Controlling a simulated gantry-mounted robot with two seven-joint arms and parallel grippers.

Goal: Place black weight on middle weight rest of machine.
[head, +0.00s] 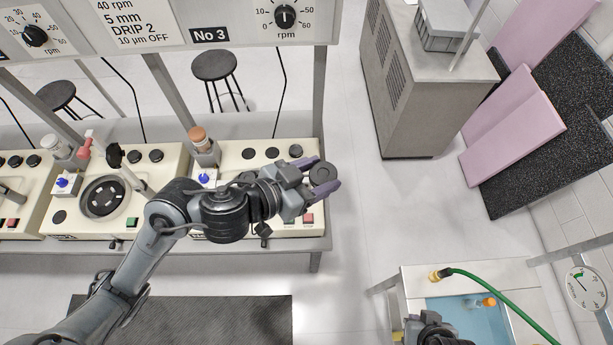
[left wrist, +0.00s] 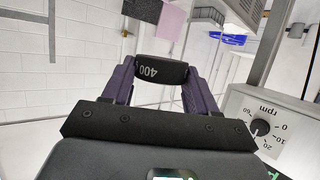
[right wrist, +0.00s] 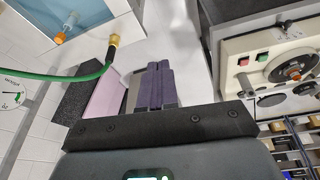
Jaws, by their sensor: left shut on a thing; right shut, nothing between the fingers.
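My left gripper (head: 322,180), with purple fingers, is shut on the round black weight (head: 324,174). It holds the weight in the air at the right end of the bench. In the left wrist view the weight (left wrist: 160,70) sits between both fingers and shows "400" upside down. Cream polishing machines stand on the bench; one (head: 150,195) has a round dark plate (head: 103,198), and the one at the right (head: 282,200) is partly hidden by my left arm. I cannot tell which part is the middle weight rest. My right gripper (right wrist: 156,84) is shut and empty.
A grey cabinet (head: 420,90) is beyond an open floor gap. A sink (head: 465,318) with a green hose (head: 505,300) is at the lower right, close to my right arm. Stools (head: 214,66) stand behind.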

